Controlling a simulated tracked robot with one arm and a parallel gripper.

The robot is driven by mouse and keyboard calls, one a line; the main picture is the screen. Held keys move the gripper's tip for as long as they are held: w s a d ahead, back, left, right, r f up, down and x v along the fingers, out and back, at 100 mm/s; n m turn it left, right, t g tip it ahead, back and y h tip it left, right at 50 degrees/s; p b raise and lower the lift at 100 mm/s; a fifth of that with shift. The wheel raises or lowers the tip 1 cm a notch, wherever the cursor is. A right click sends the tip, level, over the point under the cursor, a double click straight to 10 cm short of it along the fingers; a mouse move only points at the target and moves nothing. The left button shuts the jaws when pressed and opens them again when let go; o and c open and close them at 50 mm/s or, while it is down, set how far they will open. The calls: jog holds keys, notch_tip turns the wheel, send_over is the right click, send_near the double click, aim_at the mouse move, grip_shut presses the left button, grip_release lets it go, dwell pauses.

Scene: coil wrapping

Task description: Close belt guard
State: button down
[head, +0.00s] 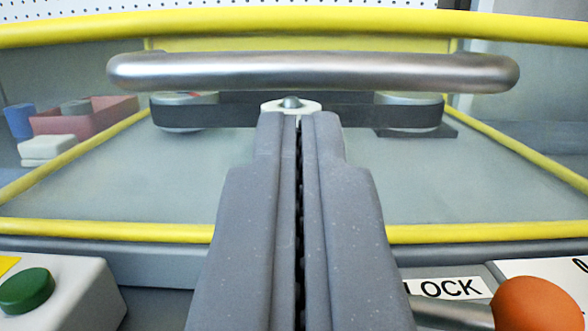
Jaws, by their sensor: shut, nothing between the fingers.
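The belt guard is a yellow frame (110,231) around a clear-looking area, with a thick yellow bar (100,28) across the top of the view. A silver bar handle (310,72) runs crosswise below that bar. A dark belt (345,114) on two pulleys, left (185,112) and right (410,112), shows beyond. My gripper (297,118) is shut and empty, pointing away from me. Its tips appear just below the handle's middle, with a thin visible gap between. I cannot tell the depth between tips and handle, or how far the guard stands open.
A green button (27,291) on a pale box is at lower left. An orange knob (532,304) and a label reading "LOCK" (443,288) are at lower right. Red (85,117) and blue (19,121) containers stand at far left. The grey surface (490,185) around the belt looks clear.

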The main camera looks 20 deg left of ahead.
jog(key=s+r, duration=0.2)
jog(key=r, duration=0.1)
jog(key=shift+s+d+r+p, duration=0.15)
jog(key=shift+s+d+p, duration=0.1)
jog(key=shift+d+p, duration=0.15)
jog(key=s+d+f+b, duration=0.2)
jog(key=s+f+b, duration=0.3)
jog(key=f, duration=0.3)
jog(key=shift+s+d, duration=0.2)
jog(key=shift+s, duration=0.05)
jog(key=shift+r, duration=0.15)
